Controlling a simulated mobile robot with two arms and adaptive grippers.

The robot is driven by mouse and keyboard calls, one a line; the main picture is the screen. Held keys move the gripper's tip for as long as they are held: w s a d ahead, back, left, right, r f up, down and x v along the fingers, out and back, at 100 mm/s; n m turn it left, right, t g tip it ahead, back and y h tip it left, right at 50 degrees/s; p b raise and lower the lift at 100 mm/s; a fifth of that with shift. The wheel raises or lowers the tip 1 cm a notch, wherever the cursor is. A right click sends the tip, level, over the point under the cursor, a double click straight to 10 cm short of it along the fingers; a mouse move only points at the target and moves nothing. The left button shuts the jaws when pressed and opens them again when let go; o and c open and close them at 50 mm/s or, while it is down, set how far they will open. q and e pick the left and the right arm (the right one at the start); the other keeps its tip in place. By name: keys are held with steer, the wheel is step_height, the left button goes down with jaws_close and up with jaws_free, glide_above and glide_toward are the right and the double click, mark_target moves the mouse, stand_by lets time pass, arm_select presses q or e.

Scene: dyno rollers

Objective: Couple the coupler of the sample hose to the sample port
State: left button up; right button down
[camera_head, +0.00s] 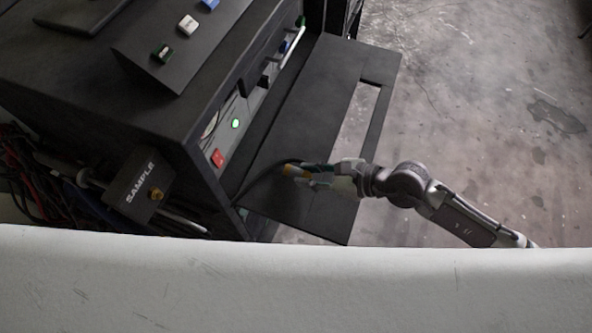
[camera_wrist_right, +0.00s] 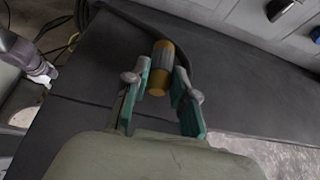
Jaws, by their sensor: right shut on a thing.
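The sample port (camera_head: 156,193) is a small brass fitting on a black block marked SAMPLE, at the lower left of the head view. The coupler (camera_head: 291,170) is a brass-yellow cylinder with a grey band on the end of the black sample hose (camera_head: 262,180). My right gripper (camera_head: 305,172) is shut on the coupler, over the dark shelf and to the right of the port, well apart from it. In the right wrist view the coupler (camera_wrist_right: 160,68) sits between the green-padded fingers (camera_wrist_right: 160,85). The hose runs away behind it.
The black cabinet (camera_head: 90,100) carries a sloped panel with coloured switches. Its side has a red switch (camera_head: 217,158) and a green light (camera_head: 236,124). A dark shelf (camera_head: 300,115) juts out below. Cables (camera_head: 25,170) crowd the left; a pale surface (camera_head: 300,290) spans the front.

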mark_target(310, 176)
steer(key=shift+r+p, duration=2.15)
steer(key=shift+r, duration=0.4)
steer(key=shift+d+f, duration=0.1)
